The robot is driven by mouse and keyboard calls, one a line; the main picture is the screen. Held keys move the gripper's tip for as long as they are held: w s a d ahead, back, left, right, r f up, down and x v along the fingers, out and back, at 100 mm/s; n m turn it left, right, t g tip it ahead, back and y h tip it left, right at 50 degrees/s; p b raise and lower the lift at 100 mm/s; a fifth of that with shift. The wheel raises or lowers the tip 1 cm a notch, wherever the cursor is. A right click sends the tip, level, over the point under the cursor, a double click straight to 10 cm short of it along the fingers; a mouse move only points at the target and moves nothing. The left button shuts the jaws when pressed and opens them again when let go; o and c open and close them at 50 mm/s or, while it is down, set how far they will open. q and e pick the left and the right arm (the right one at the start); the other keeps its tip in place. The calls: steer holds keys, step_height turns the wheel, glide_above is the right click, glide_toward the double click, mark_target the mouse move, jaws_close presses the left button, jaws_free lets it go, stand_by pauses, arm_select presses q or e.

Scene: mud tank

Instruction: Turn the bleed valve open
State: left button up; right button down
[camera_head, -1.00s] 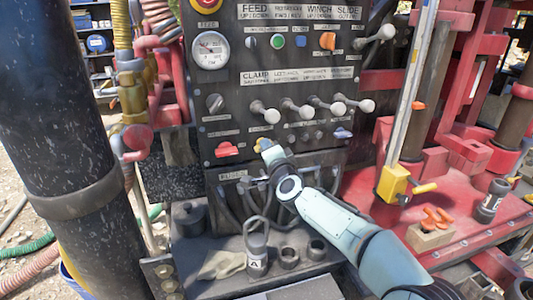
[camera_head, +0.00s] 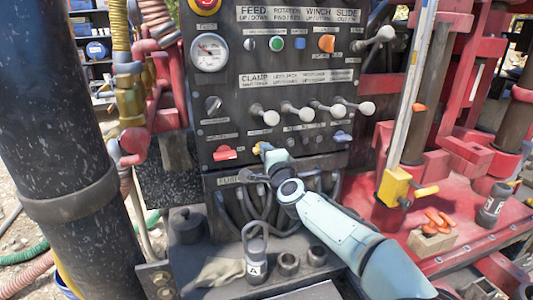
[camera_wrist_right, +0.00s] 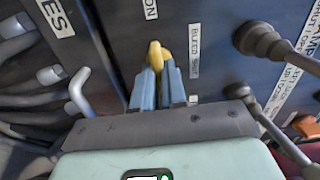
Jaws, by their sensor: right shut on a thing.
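The bleed valve, a small yellow handle (camera_head: 257,148), sits low on the dark control panel (camera_head: 290,75), right of a red handle. My right gripper (camera_head: 264,152) reaches it from below right, with its fingers shut on the handle. In the right wrist view the yellow handle (camera_wrist_right: 155,52) stands out between the tips of the blue-grey fingers (camera_wrist_right: 157,78), beside a BLEED label (camera_wrist_right: 194,65). The fingers hide the lower part of the handle. My left gripper is in neither view.
The red handle (camera_head: 225,153) is close on the left and a blue handle (camera_head: 341,137) on the right. Several white-knobbed levers (camera_head: 270,117) stick out above. Hoses (camera_head: 228,207) hang below. A padlock-shaped item marked A (camera_head: 257,265) stands on the ledge.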

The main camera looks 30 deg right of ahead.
steer(key=c, duration=1.2)
jaws_free()
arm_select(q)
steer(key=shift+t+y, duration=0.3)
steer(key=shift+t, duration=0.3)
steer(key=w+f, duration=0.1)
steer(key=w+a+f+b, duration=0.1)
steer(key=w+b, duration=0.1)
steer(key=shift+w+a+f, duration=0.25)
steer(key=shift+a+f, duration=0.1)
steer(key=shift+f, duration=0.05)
arm_select(e)
steer(key=v, duration=1.3)
steer(key=shift+s, duration=0.25)
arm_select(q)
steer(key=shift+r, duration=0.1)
